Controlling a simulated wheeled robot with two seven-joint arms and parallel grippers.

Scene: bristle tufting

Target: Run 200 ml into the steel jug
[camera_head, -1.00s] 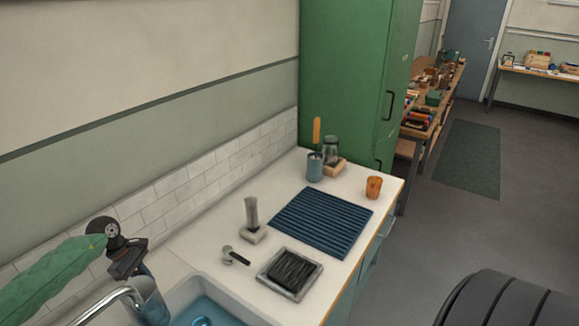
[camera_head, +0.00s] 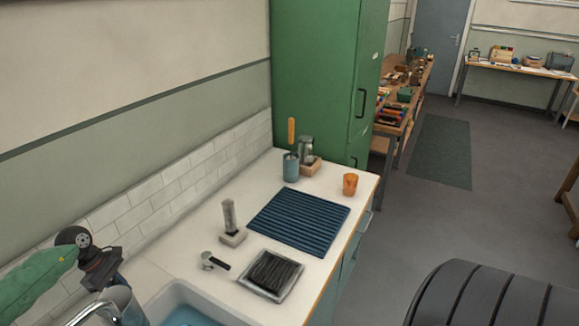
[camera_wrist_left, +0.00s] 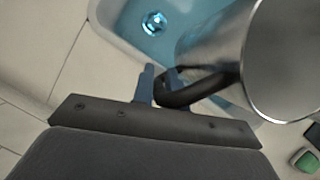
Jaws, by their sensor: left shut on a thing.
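The steel jug (camera_head: 124,303) is at the lower left of the head view, beside the curved chrome tap (camera_head: 88,314) and partly hidden by it. In the left wrist view the jug (camera_wrist_left: 285,55) fills the upper right, its black handle (camera_wrist_left: 195,93) reaching to my fingers. My left gripper (camera_head: 113,284) is shut on that handle; its blue fingertips (camera_wrist_left: 160,85) show in the wrist view. The sink (camera_head: 180,303) has a blue basin with a drain (camera_wrist_left: 154,22). The jug's inside and the tap's outlet are not clear. My right gripper is out of view.
On the white counter are a ribbed blue mat (camera_head: 300,222), a framed dark pad (camera_head: 270,274), a brush on a block (camera_head: 230,222), a blue cup (camera_head: 291,168), a glass jar (camera_head: 306,150) and an orange cup (camera_head: 350,184). A tiled wall (camera_head: 150,203) runs behind.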

